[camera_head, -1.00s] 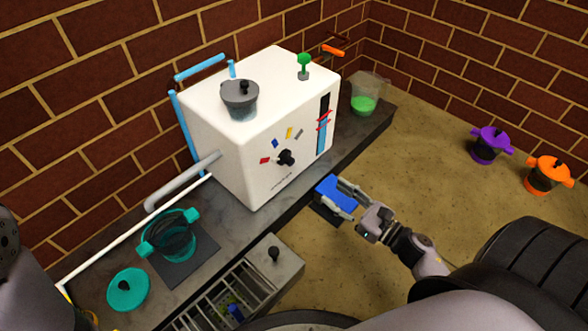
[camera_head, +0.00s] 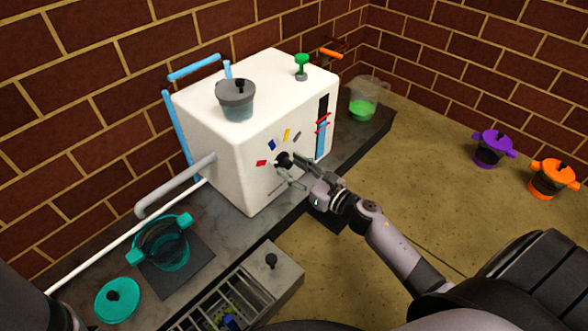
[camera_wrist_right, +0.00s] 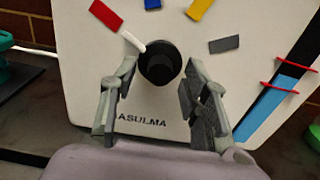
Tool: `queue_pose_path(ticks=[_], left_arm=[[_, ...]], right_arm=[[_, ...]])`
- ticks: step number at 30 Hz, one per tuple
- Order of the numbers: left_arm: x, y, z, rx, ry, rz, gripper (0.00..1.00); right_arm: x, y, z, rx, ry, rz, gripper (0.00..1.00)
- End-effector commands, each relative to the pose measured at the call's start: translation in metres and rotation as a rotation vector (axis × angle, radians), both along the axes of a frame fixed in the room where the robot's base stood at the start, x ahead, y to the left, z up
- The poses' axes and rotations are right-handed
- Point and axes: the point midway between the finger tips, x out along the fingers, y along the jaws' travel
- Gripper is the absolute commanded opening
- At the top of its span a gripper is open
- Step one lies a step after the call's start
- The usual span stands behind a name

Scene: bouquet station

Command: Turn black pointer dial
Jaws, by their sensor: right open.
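The black pointer dial (camera_head: 284,160) is on the front face of the white machine (camera_head: 240,175). In the right wrist view the dial (camera_wrist_right: 160,63) is a round black knob with a white pointer (camera_wrist_right: 133,42) aimed up and left, toward the red mark (camera_wrist_right: 115,15). My right gripper (camera_head: 293,170) is open, with its fingers at the dial. In the right wrist view the fingertips of my right gripper (camera_wrist_right: 158,75) stand on either side of the knob, with gaps visible. Whether either finger touches it cannot be told. My left gripper is not in view.
Blue, yellow and grey marks surround the dial. A gauge with red markers (camera_head: 322,130) is to its right. A grey pot (camera_head: 236,100) and green knob (camera_head: 302,62) are on top. A teal pot (camera_head: 165,245), its lid (camera_head: 118,299) and a green-filled beaker (camera_head: 363,108) share the counter.

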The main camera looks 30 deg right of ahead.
Motion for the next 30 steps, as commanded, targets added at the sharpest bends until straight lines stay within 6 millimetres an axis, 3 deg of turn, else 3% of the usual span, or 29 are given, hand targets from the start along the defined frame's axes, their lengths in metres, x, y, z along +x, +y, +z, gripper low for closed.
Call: queue_pose_path(ticks=[4, 23, 30], left_arm=[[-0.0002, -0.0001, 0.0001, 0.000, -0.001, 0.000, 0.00], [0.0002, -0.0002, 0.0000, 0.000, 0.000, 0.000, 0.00], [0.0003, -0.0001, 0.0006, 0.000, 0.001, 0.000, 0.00]], right_arm=[[-0.0002, -0.0001, 0.0001, 0.000, 0.000, 0.000, 0.42], [-0.0003, -0.0002, 0.0001, 0.000, 0.000, 0.000, 0.00], [-0.0003, -0.0004, 0.0004, 0.006, 0.002, -0.001, 0.00]])
